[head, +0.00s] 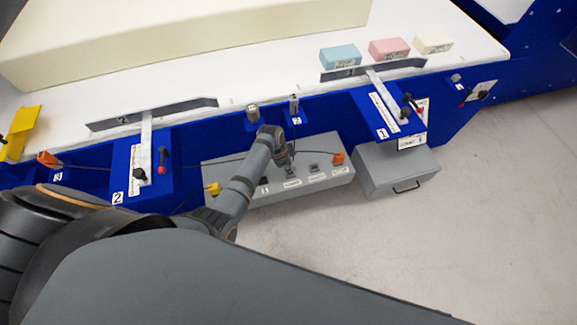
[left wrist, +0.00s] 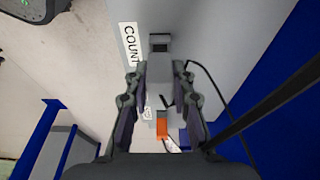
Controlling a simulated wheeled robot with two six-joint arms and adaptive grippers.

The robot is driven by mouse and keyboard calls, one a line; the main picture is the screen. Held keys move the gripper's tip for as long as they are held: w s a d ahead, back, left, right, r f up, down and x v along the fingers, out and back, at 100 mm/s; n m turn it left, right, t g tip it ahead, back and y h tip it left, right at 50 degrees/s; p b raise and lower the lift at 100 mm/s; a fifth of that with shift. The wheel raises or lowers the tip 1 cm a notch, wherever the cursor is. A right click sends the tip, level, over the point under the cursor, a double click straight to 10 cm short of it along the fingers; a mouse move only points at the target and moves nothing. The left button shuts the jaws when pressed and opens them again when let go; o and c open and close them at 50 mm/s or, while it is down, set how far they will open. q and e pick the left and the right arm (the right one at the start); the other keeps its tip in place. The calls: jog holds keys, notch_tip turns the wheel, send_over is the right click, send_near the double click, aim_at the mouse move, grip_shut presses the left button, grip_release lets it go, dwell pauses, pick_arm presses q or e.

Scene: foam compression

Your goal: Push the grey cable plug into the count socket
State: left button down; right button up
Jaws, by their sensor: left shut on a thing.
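The grey control box (head: 225,172) hangs on the blue front of the bench. The left wrist view shows its COUNT label (left wrist: 130,43) beside the count socket (left wrist: 159,42), a grey housing with a dark opening. My left gripper (head: 288,160) is at the box face, its fingers in the left wrist view (left wrist: 160,85) on both sides of the grey plug (left wrist: 160,72). The gripper is shut on the plug. The plug appears close to the socket; I cannot tell whether it touches or enters it. The gripper hides the plug in the head view. My right gripper is out of view.
An orange plug (head: 338,158) sits at the box's right end, a yellow plug (head: 213,188) at its left. A dark cable (left wrist: 215,88) loops beside the gripper. A grey drawer box (head: 395,172) stands to the right. Foam blocks (head: 388,48) lie on the white bench.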

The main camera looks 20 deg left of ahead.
pick_arm(q)
jog(key=shift+f+b, duration=0.5)
jog(key=shift+f, duration=0.4)
dwell(0.6)
jog(key=c, duration=1.1)
grip_release()
jog(key=shift+o, duration=0.2)
jog(key=shift+r, duration=0.1)
jog(key=shift+r+p, duration=3)
jog(key=shift+p, duration=0.45)
jog(key=v, duration=1.2)
